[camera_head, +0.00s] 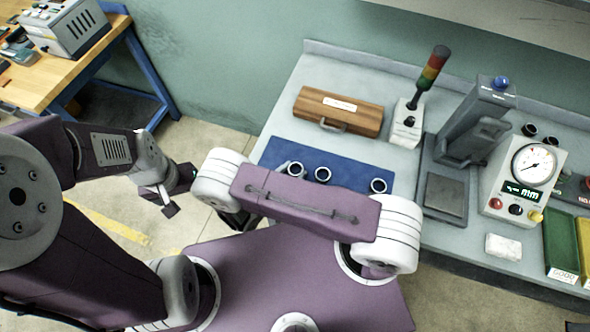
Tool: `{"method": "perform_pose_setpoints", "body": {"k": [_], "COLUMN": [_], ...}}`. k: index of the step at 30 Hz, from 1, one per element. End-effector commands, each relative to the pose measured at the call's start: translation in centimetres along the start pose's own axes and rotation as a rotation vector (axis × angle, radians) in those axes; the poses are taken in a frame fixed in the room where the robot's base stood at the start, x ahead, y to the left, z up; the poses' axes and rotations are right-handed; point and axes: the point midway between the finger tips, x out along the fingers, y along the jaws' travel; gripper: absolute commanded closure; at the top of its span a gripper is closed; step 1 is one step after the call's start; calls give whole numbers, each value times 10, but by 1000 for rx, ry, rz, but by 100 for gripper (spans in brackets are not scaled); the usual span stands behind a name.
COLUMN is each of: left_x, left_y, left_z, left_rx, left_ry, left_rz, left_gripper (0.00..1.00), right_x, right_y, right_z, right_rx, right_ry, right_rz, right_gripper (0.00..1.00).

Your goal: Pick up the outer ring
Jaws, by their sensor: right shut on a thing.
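Three dark ring-shaped parts with pale rims show at the blue mat (355,165) on the bench: a left ring (296,167), a middle ring (323,174) and a right ring (378,186). My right gripper (289,170) is mostly hidden behind its purple arm link and is shut on the left ring, of which only the upper part shows. I cannot tell how high that ring is above the mat. My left gripper (180,192) hangs over the floor left of the bench, its dark fingers apart and empty.
A wooden case (339,110) and a signal tower (432,68) stand behind the mat. A grey gauge stand (470,130), a dial meter (527,175), a white cloth (503,247) and green and yellow bins (562,245) are on the right. A wooden workbench (60,80) stands far left.

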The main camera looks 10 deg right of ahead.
Motion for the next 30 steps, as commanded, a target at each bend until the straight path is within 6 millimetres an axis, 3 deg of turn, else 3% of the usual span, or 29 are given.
{"method": "perform_pose_setpoints", "body": {"k": [7,13,24,30], "left_x": [2,9,23,27], "left_y": [0,0,0,0], "left_z": [0,1,2,3], "left_rx": [0,0,0,0], "left_ry": [0,0,0,0], "left_rz": [0,0,0,0], "left_gripper": [6,6,6,6], "right_x": [-3,-16,20,29], "right_y": [2,1,-65,-83], "right_z": [7,38,106,127], "right_rx": [3,5,3,2], "right_ry": [3,3,2,2], "right_rz": [3,3,-2,0], "right_gripper": [98,98,98,98]}}
